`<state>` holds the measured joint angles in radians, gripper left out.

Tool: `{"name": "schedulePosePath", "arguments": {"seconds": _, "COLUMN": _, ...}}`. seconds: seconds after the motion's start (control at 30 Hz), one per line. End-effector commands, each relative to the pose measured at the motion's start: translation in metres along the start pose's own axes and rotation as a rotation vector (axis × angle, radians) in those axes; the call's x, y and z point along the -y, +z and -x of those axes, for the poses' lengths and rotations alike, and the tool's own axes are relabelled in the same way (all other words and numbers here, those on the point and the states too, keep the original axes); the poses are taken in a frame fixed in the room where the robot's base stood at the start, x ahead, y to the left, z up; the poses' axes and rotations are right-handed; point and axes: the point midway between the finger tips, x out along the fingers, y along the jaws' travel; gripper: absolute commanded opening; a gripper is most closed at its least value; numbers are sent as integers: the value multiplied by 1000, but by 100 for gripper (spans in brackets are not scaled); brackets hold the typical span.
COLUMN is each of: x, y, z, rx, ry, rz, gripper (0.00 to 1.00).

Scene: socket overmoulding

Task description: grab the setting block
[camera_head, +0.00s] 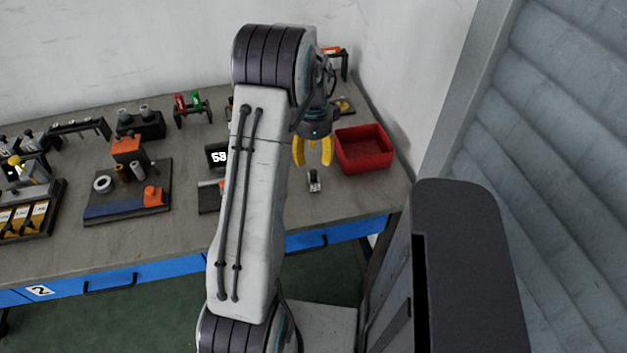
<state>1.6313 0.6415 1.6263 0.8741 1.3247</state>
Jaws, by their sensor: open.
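My gripper (313,158) hangs over the right part of the bench with its yellow fingers pointing down, spread apart and empty. A small light-grey and dark block (313,183) stands on the bench top just below and in front of the fingers, apart from them. It may be the setting block; it is too small to tell for sure. My arm hides part of the bench to the left of it.
A red bin (388,166) stands close to the right of my gripper. A dark fixture board (100,208) with orange parts lies further left. The bench (345,205) is clear around the small block.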

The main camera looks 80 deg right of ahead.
Motion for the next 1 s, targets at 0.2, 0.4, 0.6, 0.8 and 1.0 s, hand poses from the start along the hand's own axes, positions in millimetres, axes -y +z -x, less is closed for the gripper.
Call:
{"name": "schedulePosePath", "arguments": {"seconds": 0.2, "x": 0, "y": 0, "z": -16, "rx": 1, "ry": 3, "rz": 1, "gripper": 49}}
{"name": "schedulePosePath", "arguments": {"seconds": 0.4, "x": 1, "y": 1, "z": -39, "rx": 1, "ry": 4, "rz": 2, "gripper": 49}}
{"name": "schedulePosePath", "arguments": {"seconds": 0.6, "x": 1, "y": 1, "z": -58, "rx": 0, "ry": 1, "rz": 3, "gripper": 49}}
{"name": "schedulePosePath", "arguments": {"seconds": 0.8, "x": 1, "y": 0, "z": -63, "rx": 0, "ry": 0, "rz": 3, "gripper": 49}}
{"name": "schedulePosePath", "arguments": {"seconds": 1.0, "x": 2, "y": 0, "z": -63, "rx": 0, "ry": 0, "rz": 3, "gripper": 48}}
